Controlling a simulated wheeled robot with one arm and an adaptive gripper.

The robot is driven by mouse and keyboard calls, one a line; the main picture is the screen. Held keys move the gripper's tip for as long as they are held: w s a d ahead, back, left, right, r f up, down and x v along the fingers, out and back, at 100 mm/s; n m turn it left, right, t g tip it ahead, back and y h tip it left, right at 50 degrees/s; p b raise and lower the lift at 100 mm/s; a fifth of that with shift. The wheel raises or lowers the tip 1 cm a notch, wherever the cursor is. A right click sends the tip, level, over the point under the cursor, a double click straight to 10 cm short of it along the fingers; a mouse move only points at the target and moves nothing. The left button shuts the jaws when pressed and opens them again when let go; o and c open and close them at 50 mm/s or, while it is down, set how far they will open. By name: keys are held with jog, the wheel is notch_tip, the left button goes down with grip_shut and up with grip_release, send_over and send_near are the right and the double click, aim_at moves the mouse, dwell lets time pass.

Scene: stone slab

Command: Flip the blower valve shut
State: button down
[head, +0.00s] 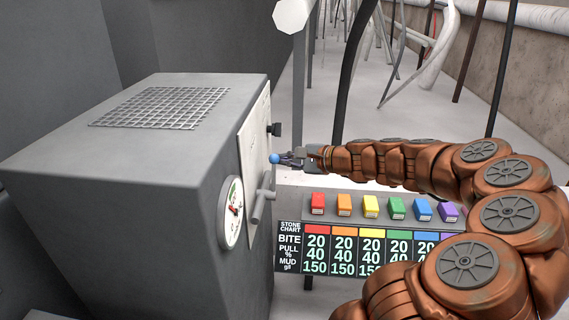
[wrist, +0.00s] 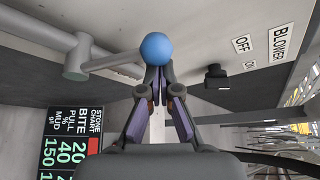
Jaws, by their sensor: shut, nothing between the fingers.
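A grey lever with a blue ball (head: 274,158) on its end stands on the front panel of the grey machine. In the wrist view the lever's rod (wrist: 112,62) runs from a round grey hub (wrist: 78,58) to the blue ball (wrist: 155,47). My gripper (head: 290,158) is shut and empty, its fingertips (wrist: 157,70) right at the ball; I cannot tell whether they touch it. A black switch (head: 274,129) sticks out of the panel above the ball. In the wrist view the black switch (wrist: 216,77) is beside the label "BLOWER" (wrist: 284,43) with OFF and ON.
The grey machine (head: 130,140) has a mesh grille on top and a round gauge (head: 232,212) on its front. A stone chart (head: 350,248) with several coloured blocks stands below my arm. Pipes and cables hang at the back. Open floor lies behind the arm.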

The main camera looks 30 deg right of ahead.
jog(key=shift+s+a+r, duration=0.25)
jog(key=shift+s+a, duration=0.3)
jog(key=shift+s, duration=0.05)
jog(key=shift+s+a+r, duration=0.25)
jog(key=shift+s+a, duration=0.25)
jog(key=shift+s, duration=0.05)
jog(key=shift+a, duration=0.1)
send_near(278, 162)
jog(key=shift+w+d+f+p, duration=0.1)
jog(key=shift+d+f+p, duration=0.1)
jog(key=shift+d+f, duration=0.55)
jog(key=shift+w+d+f+p, duration=0.1)
jog(key=shift+d+f+p, duration=0.1)
jog(key=shift+d+f, duration=0.55)
jog(key=shift+r, duration=0.2)
